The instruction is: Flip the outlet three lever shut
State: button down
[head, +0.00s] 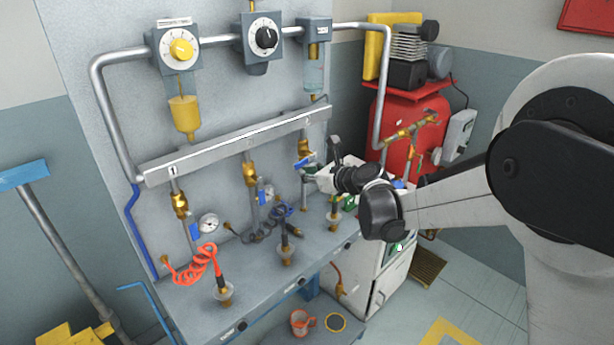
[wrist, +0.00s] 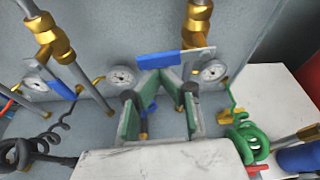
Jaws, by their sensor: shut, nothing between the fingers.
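The outlet three valve (head: 304,147) is brass and hangs under the right end of the grey manifold. Its blue lever (head: 303,163) points crosswise to the pipe. In the wrist view the valve (wrist: 199,18) is at the top, and the blue lever (wrist: 182,61) lies across the pipe below it. My gripper (wrist: 162,73) is shut and empty; its green-padded fingers converge just below the lever. I cannot tell whether the tips touch the lever. In the head view my wrist hides part of the area beside outlet three.
The outlet two lever (head: 261,190) and outlet one lever (head: 194,231) lie along their pipes to the left. Gauges (head: 208,222) and coiled hoses (head: 198,265) sit near the bench. A green coiled hose (wrist: 246,140) is right of my fingers. A red tank (head: 398,130) stands behind.

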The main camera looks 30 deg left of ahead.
jog(key=shift+a+r+m+g+b, duration=0.2)
jog(key=shift+r+m+g+b, duration=0.15)
jog(key=shift+r, duration=0.45)
